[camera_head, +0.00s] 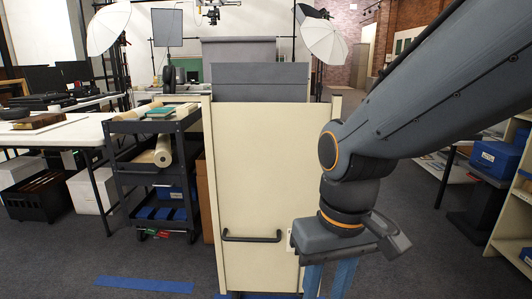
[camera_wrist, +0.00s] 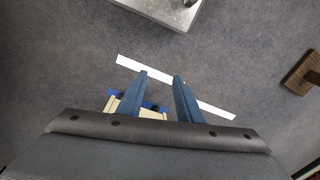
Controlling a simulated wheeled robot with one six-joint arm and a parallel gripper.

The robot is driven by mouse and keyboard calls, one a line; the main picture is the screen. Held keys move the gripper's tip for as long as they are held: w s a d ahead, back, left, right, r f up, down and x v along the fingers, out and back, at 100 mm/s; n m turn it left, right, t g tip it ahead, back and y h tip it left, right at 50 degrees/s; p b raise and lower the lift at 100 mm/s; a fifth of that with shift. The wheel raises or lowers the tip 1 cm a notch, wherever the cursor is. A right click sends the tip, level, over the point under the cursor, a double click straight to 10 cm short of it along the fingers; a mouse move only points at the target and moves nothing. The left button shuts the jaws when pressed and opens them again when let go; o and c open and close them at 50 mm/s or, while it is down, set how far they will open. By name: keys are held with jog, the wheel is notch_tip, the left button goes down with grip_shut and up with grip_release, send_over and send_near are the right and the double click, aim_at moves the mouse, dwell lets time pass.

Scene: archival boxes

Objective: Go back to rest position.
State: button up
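My gripper (camera_head: 328,280) hangs at the lower right of the head view, its two blue fingers pointing down and apart. It stands in front of the right edge of a cream cabinet or cart (camera_head: 250,170) with a dark handle (camera_head: 251,237). In the wrist view my gripper (camera_wrist: 161,77) is open, with a clear gap between the fingers and nothing held. Grey carpet and part of a white floor strip (camera_wrist: 208,102) show beyond the fingertips. The lower ends of the fingers are cut off in the head view.
A dark trolley (camera_head: 153,125) holds rolls at left, beside a white table (camera_head: 50,132). Shelves with blue boxes (camera_head: 496,158) stand at right. Blue tape (camera_head: 145,284) marks the floor. A pale flat object (camera_wrist: 165,8) and a brown object (camera_wrist: 303,75) edge the wrist view.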

jog(key=d+r+m+p, duration=0.3)
jog(key=d+r+p, duration=0.6)
jog(key=p, duration=0.9)
jog(key=shift+s+d+r+h+p, duration=0.3)
jog(key=shift+d+r+p, duration=0.05)
jog(key=shift+r, duration=0.45)
jog(key=shift+c, duration=0.3)
